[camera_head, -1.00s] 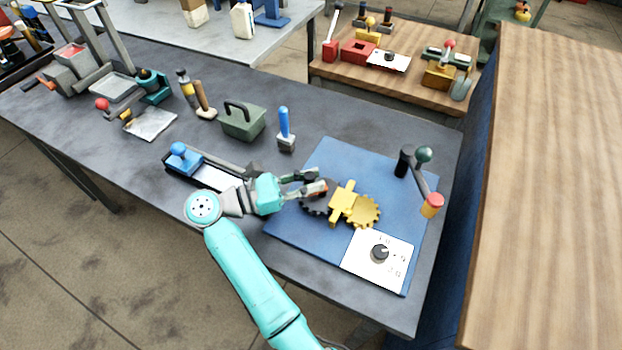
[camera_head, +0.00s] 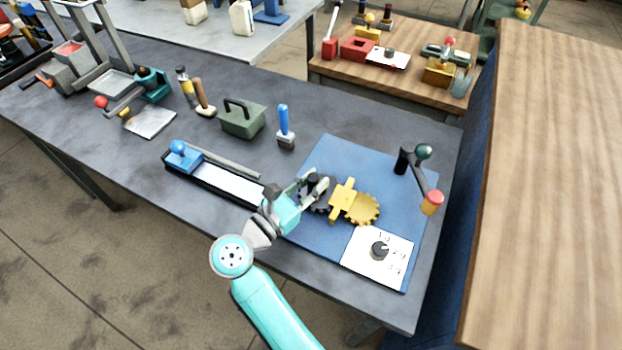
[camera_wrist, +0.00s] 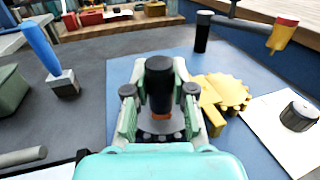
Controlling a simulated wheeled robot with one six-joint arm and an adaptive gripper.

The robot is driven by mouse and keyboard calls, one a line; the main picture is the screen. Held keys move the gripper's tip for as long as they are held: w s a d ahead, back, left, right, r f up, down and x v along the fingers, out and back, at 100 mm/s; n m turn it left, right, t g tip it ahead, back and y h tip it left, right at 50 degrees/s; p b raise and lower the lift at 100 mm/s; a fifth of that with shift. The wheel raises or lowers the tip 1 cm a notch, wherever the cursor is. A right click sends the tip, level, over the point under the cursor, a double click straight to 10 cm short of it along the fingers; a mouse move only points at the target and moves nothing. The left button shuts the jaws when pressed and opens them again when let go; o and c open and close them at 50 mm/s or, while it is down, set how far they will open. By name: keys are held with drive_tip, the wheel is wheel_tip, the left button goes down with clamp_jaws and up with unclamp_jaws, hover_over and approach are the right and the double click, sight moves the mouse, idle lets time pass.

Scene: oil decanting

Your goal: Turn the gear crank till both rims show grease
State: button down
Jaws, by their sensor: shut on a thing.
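The gear set stands on a blue board (camera_head: 318,153). A dark gear (camera_head: 321,208) meshes beside a yellow gear (camera_head: 362,209), with a yellow bracket (camera_head: 342,193) between them. My gripper (camera_head: 311,189) reaches over the dark gear from the left. In the wrist view its fingers are closed around an upright black crank knob (camera_wrist: 159,80) with an orange part at its base. The yellow gear also shows in the wrist view (camera_wrist: 230,92), right of my gripper. My fingers hide much of the dark gear. I cannot make out grease on either rim.
A white dial panel (camera_head: 362,262) lies at the board's front right. A lever with a red and orange end (camera_head: 432,202) stands at its right. A blue-handled tool (camera_head: 285,127), a green box (camera_head: 240,120) and a blue-knobbed slide (camera_head: 180,155) stand left of the board.

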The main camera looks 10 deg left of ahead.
drive_tip(key=n+t+y, duration=0.1)
drive_tip(key=y, duration=0.1)
drive_tip(key=d+n+t+y, duration=0.1)
drive_tip(key=n+y, duration=0.1)
drive_tip(key=n+t+y, duration=0.1)
drive_tip(key=y, duration=0.1)
drive_tip(key=shift+s+d+n+y, duration=0.2)
drive_tip(key=shift+s+n+y, duration=0.1)
drive_tip(key=shift+d+n+y, duration=0.25)
drive_tip(key=shift+n+y, duration=0.85)
drive_tip(key=shift+y, duration=0.7)
drive_tip(key=shift+d+n+y, duration=0.25)
drive_tip(key=shift+n+y, duration=0.85)
drive_tip(key=shift+y, duration=0.7)
drive_tip(key=shift+d+n+y, duration=0.1)
drive_tip(key=shift+n+y, duration=0.5)
drive_tip(key=shift+y, duration=0.1)
drive_tip(key=c, duration=1)
unclamp_jaws()
drive_tip(key=shift+w, duration=0.1)
drive_tip(key=shift+o, duration=0.2)
drive_tip(key=v, duration=1.2)
drive_tip(key=shift+r, duration=0.1)
